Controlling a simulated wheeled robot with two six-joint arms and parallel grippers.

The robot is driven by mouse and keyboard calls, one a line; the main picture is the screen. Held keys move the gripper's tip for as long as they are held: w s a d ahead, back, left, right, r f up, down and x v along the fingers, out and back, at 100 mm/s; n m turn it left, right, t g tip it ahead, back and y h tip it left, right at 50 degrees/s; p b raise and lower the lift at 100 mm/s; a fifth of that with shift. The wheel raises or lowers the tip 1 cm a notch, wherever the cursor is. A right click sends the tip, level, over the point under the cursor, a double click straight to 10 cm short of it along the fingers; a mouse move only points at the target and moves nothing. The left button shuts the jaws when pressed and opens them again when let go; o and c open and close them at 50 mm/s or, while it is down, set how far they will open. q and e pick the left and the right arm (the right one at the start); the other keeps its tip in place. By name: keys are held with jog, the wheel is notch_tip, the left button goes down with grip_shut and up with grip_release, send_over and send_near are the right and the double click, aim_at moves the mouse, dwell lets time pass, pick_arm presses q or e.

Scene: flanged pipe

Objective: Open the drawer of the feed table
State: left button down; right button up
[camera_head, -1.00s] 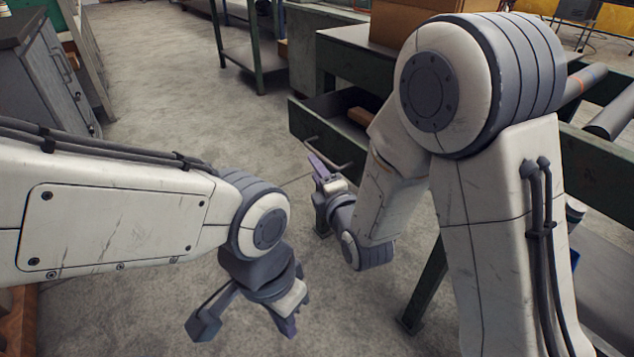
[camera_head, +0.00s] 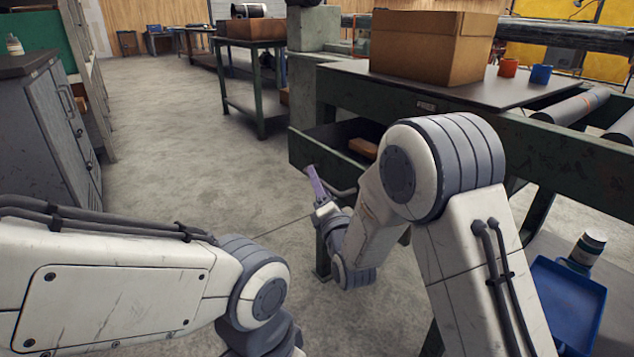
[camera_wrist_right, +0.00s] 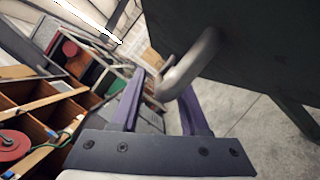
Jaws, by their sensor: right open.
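The feed table (camera_head: 462,104) is dark green with a dark top, at the right of the head view. Its drawer (camera_head: 305,150) stands partly pulled out, and an orange-brown block (camera_head: 363,147) lies inside. The drawer's bar handle (camera_head: 346,192) shows on its front; in the right wrist view the grey handle (camera_wrist_right: 190,65) reaches toward the space between the fingertips. My right gripper (camera_head: 316,183) is open at the handle; its purple fingers also show in the right wrist view (camera_wrist_right: 165,92). I cannot tell if they touch the handle. My left jaws are below the picture edge.
A cardboard box (camera_head: 430,45), a red cup (camera_head: 508,67) and a blue cup (camera_head: 541,74) stand on the table top. A grey cabinet (camera_head: 45,130) is at left. A blue bin (camera_head: 568,305) is at lower right. The floor between is clear.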

jog(key=shift+w+a+r, duration=0.15)
jog(key=shift+w+a, duration=0.05)
jog(key=shift+w, duration=0.4)
grip_shut()
dwell(1.1)
